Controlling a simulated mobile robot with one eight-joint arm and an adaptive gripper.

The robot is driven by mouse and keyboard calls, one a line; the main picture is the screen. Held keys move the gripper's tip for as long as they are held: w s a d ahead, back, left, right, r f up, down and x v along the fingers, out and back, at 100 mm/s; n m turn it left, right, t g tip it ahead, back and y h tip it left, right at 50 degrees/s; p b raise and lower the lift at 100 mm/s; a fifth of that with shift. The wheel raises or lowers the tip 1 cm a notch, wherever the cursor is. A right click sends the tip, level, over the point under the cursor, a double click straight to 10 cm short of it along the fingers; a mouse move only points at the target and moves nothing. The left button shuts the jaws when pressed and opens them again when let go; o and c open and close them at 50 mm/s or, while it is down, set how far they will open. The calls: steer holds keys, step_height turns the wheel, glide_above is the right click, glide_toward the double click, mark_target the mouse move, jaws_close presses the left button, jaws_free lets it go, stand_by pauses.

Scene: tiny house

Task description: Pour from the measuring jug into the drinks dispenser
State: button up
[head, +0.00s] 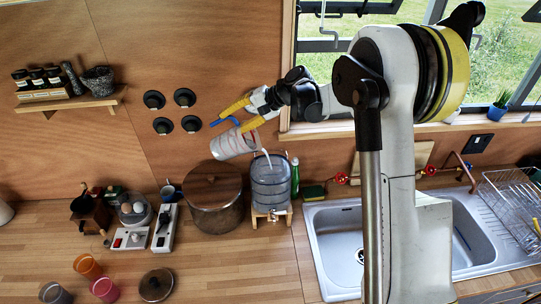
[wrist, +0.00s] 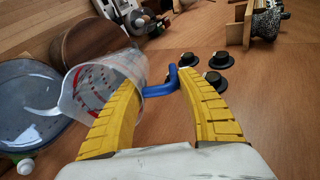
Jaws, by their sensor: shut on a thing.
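The clear measuring jug (head: 230,145) has red markings and a blue handle (wrist: 158,88). My gripper (head: 243,112) is shut on the jug by its handle side and holds it in the air. The jug is tilted with its mouth toward the drinks dispenser (head: 269,183), and a white stream (head: 266,157) falls from its lip toward the dispenser's open top. In the wrist view the jug (wrist: 104,82) tips left over the dispenser (wrist: 28,110), with white liquid at its spout. The dispenser is bluish and clear, upright on a small wooden stand with a tap.
A large pot with a wooden lid (head: 214,195) stands just left of the dispenser. A green bottle (head: 295,177) is close on its right. The sink (head: 350,235) lies further right. Black round wall knobs (head: 154,99) and a shelf (head: 75,102) are at the left.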

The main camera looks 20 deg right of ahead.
steer(key=a+h, duration=0.1)
steer(key=w+a+f+g+h, duration=0.1)
steer(key=a+f+h, duration=0.1)
steer(key=shift+w+a+f+g+h+p, duration=0.1)
steer(key=shift+w+a+g+h+p, duration=0.2)
steer(key=shift+w+p, duration=0.1)
steer(key=shift+f, duration=0.45)
steer(key=shift+w+a+f+h+b, duration=0.25)
steer(key=shift+a+f+h+b, duration=0.15)
steer(key=shift+a+f+b, duration=0.15)
steer(key=shift+w+a+f+g+h, duration=0.1)
steer(key=shift+a+f+g+h, duration=0.1)
steer(key=shift+f+g+h, duration=0.3)
steer(key=w+a+f+g+h, duration=0.2)
steer(key=a+f+h, duration=0.2)
steer(key=a+f, duration=0.1)
steer(key=shift+w+f+h+b, duration=0.3)
steer(key=shift+f+h+b, duration=0.05)
steer(key=shift+h+b, duration=0.05)
